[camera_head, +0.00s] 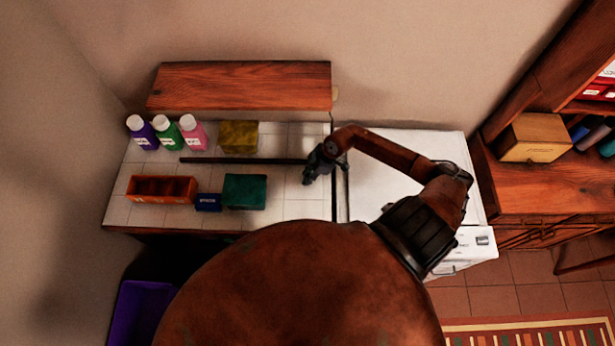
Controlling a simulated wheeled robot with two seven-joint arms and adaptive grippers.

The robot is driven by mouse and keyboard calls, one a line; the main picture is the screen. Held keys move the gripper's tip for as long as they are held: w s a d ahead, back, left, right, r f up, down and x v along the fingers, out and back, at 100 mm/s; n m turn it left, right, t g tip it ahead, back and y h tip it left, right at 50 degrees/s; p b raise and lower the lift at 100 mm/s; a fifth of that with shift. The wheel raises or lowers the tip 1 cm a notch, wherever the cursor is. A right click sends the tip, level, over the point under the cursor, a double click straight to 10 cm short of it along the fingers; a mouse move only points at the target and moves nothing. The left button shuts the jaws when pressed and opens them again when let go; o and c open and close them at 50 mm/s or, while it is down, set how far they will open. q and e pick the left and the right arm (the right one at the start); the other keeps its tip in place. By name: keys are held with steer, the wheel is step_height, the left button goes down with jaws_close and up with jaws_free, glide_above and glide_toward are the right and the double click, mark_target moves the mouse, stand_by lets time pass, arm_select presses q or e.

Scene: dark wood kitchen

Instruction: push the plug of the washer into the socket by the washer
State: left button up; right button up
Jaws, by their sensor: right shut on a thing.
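My right gripper (310,176) is over the right end of the white tiled counter, close to the left edge of the white washer (385,175). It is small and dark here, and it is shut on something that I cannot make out. A long thin dark rod (240,160) runs level from the gripper leftward across the counter; I cannot tell whether the gripper holds it. The plug and its cord cannot be made out. A small pale patch on the wall (335,93), at the right end of the wooden shelf, may be the socket. My left gripper is not in view.
The tiled counter (300,207) holds several bottles (167,137), a yellow-brown box (238,136), a green box (244,191), a small blue box (208,202) and a red-brown tray (133,191). A wooden shelf (240,85) overhangs its back. A wooden cabinet (560,185) stands right of the washer.

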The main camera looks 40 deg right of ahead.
step_height(320, 180, up, 3)
steer(key=shift+f+b, duration=0.1)
steer(key=shift+b, duration=0.3)
steer(key=s+a+r+b, duration=0.1)
steer(key=s+a+r, duration=0.3)
steer(key=s+r, duration=0.6)
steer(key=s, duration=0.3)
steer(key=shift+s+b, duration=0.25)
steer(key=shift+b, duration=0.1)
steer(key=w+a+r+b, duration=0.2)
steer(key=w+a+b, duration=0.3)
steer(key=w, duration=0.4)
steer(key=w+a+r+b, duration=0.3)
steer(key=w+a+b, duration=0.2)
steer(key=w, duration=0.4)
steer(key=shift+a+n+b, duration=0.3)
steer(key=shift+a+n, duration=0.1)
steer(key=shift+a, duration=0.15)
